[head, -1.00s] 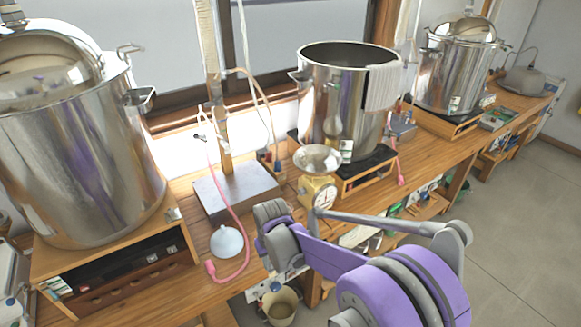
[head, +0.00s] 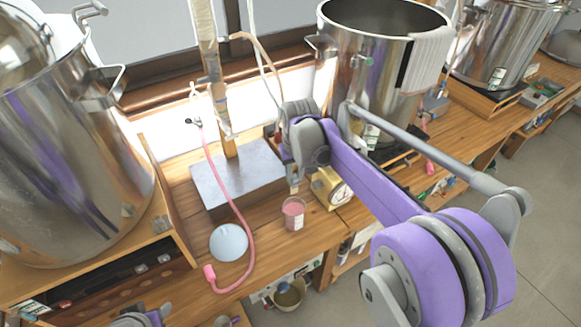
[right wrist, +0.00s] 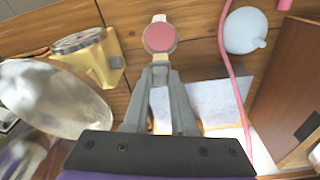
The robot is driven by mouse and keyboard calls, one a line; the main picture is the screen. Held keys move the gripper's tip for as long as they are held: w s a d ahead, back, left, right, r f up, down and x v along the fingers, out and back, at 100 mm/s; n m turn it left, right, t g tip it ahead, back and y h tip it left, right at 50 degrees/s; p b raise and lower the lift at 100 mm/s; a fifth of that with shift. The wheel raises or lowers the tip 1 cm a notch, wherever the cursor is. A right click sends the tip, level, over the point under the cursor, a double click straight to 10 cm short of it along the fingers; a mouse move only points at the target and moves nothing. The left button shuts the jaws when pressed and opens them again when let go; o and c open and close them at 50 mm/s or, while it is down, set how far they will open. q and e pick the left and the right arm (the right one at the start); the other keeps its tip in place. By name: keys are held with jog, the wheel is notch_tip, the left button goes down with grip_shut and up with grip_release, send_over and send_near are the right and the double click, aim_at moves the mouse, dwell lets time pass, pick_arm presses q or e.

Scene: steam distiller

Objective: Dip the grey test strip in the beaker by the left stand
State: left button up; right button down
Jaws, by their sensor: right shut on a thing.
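A small clear beaker of pink liquid (head: 293,216) stands upright on the bench, in front of the left stand's grey base (head: 240,172). In the right wrist view the pink liquid (right wrist: 160,38) shows just beyond my fingertips. My right gripper (head: 292,184) points down over the beaker in the head view. In the right wrist view its fingers (right wrist: 160,72) are closed together. The grey test strip is between them, mostly hidden; whether it touches the liquid I cannot tell. A purple and grey part of my left arm shows at the bottom left; its fingertips are out of frame.
A pale blue bulb (head: 228,242) and a pink hose (head: 240,215) lie left of the beaker. A yellow scale (head: 329,188) stands close on its right. Large steel pots (head: 65,150) flank the stand. The bench edge is just in front.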

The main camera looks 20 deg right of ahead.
aim_at(295, 182)
jog(key=shift+s+f, duration=0.2)
jog(key=shift+f, duration=0.4)
jog(key=shift+f+b, duration=1.35)
jog(key=shift+f, duration=1.2)
pick_arm(q)
jog(key=f, duration=0.1)
jog(key=s+f, duration=0.1)
jog(key=f, duration=0.1)
jog(key=s+f, duration=0.1)
jog(key=shift+f, duration=0.2)
pick_arm(e)
jog(key=shift+w+f, duration=0.1)
pick_arm(q)
jog(key=shift+s+f+g+b, duration=0.2)
jog(key=shift+s+f+b, duration=0.1)
jog(key=shift+f+b, duration=0.5)
jog(key=shift+s+f+g+b, duration=0.25)
jog(key=shift+f+b, duration=0.3)
jog(key=shift+f, duration=0.35)
pick_arm(e)
jog(key=shift+f, duration=2.3)
pick_arm(q)
jog(key=shift+r, duration=0.15)
pick_arm(e)
jog(key=shift+r, duration=0.2)
